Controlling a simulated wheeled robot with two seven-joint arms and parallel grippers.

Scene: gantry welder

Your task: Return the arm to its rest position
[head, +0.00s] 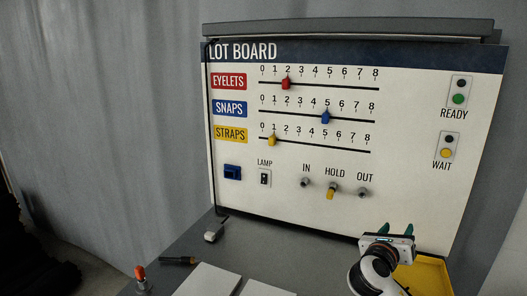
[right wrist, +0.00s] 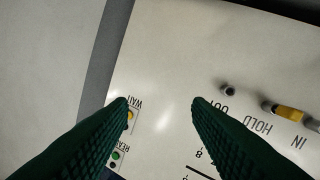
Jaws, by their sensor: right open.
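My right gripper (head: 397,230) is at the lower right of the head view, in front of the lower right part of the white lot board (head: 410,130). Its green fingers point toward the board. In the right wrist view the two fingers (right wrist: 160,101) are spread apart with nothing between them, and the board shows beyond, upside down. The gripper appears clear of the sliders and switches. The red slider (head: 286,84) is at 2, the blue slider (head: 325,117) at 5, the yellow slider (head: 272,140) at 1. My left gripper does not show.
A yellow tray (head: 433,272) lies behind my right wrist. The grey table holds white cards (head: 208,281), a dark tool (head: 178,261), a red-topped item (head: 141,279) and a grey plug (head: 213,233). The yellow-tipped lever (head: 331,191) is under HOLD.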

